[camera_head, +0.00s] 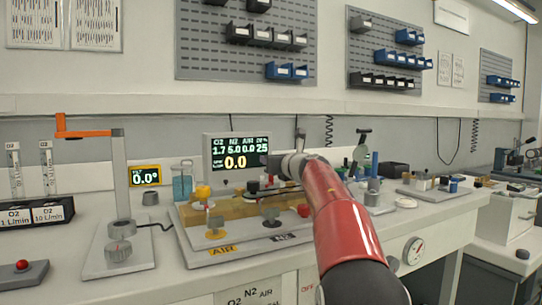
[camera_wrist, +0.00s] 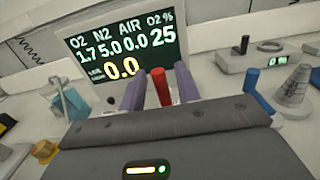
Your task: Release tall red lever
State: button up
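The tall red lever (camera_wrist: 161,88) stands upright in the wrist view, between the two fingers of my gripper (camera_wrist: 160,92). The fingers are apart, with a narrow gap showing on each side of the lever. The lever's lower part is hidden behind the gripper body. In the head view my gripper (camera_head: 279,168) is over the wooden block of the gas panel, just in front of the monitor; its fingertips and the lever cannot be made out clearly there.
A monitor (camera_head: 236,153) behind the panel reads 0.0 in yellow. A blue upright part (camera_wrist: 250,78) stands to the right of my gripper. A grey post with an orange arm (camera_head: 84,132) stands at left. Yellow (camera_head: 203,192) and red (camera_head: 303,210) knobs are close by.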

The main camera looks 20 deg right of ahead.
jog(key=shift+w, duration=0.55)
grip_shut()
